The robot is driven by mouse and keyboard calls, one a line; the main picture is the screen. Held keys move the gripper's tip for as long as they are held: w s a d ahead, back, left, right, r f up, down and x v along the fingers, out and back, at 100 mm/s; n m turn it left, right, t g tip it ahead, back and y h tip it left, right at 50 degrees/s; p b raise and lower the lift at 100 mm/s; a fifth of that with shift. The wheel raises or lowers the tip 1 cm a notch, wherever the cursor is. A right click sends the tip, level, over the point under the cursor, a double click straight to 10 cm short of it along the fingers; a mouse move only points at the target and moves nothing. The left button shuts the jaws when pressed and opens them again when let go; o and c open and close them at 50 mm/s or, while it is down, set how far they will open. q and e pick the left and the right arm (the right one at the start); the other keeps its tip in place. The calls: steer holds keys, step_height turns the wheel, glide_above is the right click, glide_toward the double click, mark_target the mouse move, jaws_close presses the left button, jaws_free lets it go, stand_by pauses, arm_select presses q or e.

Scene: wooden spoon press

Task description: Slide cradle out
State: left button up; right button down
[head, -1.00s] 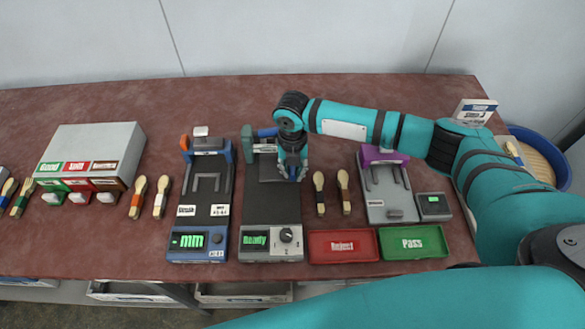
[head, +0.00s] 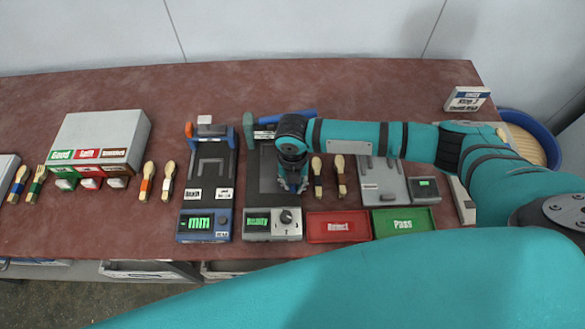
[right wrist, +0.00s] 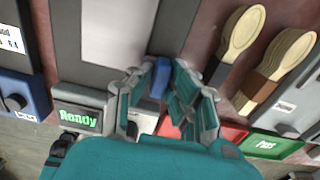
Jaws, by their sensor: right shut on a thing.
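The press (head: 252,205) with the green "Ready" display (head: 257,222) stands near the middle of the table. Its dark flat cradle plate (head: 266,175) lies along its bed, partly hidden by my right arm; it shows grey in the right wrist view (right wrist: 118,30). My right gripper (head: 294,187) is low over the right side of the press, behind the knob. In the right wrist view, my right gripper (right wrist: 160,90) is shut on a small blue tab (right wrist: 159,76) at the plate's right edge. My left gripper is not in view.
The red Reject tray (head: 338,238) and green Pass tray (head: 405,232) sit in front. A blue-framed gauge with an "mm" display (head: 199,222) stands left of the press. A blue bar (head: 300,116) lies behind my wrist.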

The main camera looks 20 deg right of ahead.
steer(key=c, duration=1.3)
jaws_free()
step_height(320, 180, up, 12)
